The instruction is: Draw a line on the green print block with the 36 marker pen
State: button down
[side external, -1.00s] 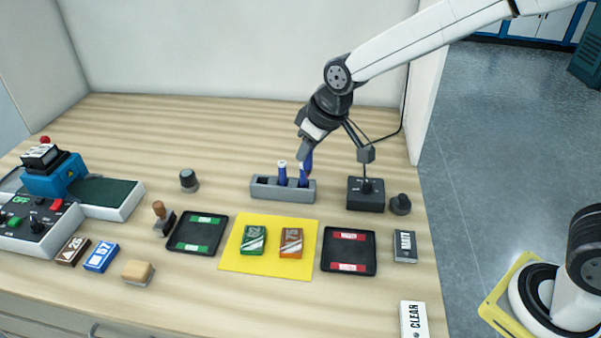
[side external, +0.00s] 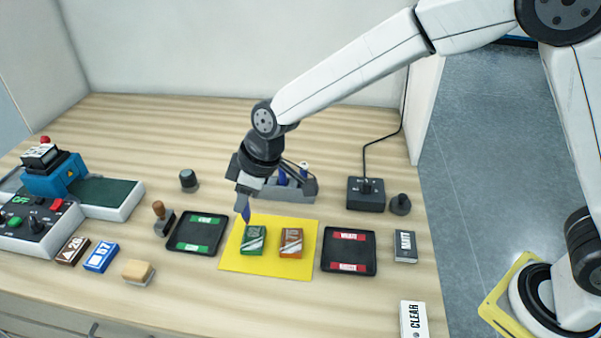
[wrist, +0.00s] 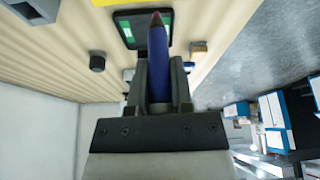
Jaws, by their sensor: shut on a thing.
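My gripper (side external: 246,190) is shut on a blue marker pen (side external: 245,210), which points down with its tip just above or at the back-left edge of the green print block (side external: 253,240). I cannot tell whether the tip touches the block. In the wrist view the pen (wrist: 158,62) sits between both fingers (wrist: 158,88), its reddish tip exposed; no number is readable on it. The green block lies on the left half of the yellow mat (side external: 270,266), with white markings on its top.
An orange-brown block (side external: 291,242) lies right of the green one. Black trays flank the mat, green-labelled (side external: 180,246) and red-labelled (side external: 348,250). The grey pen holder (side external: 306,191) behind, partly hidden by my gripper, holds two blue pens. A wooden-handled stamp (side external: 162,215) stands left.

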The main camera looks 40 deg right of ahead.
aim_at(247, 223)
jog(key=shift+f, duration=0.2)
jog(key=shift+f, duration=2.9)
jog(key=shift+f, duration=0.4)
jog(key=shift+w+d, duration=1.4)
jog(key=shift+w, duration=0.2)
dwell(1.4)
jog(key=shift+r, duration=0.15)
jog(key=shift+r, duration=2.85)
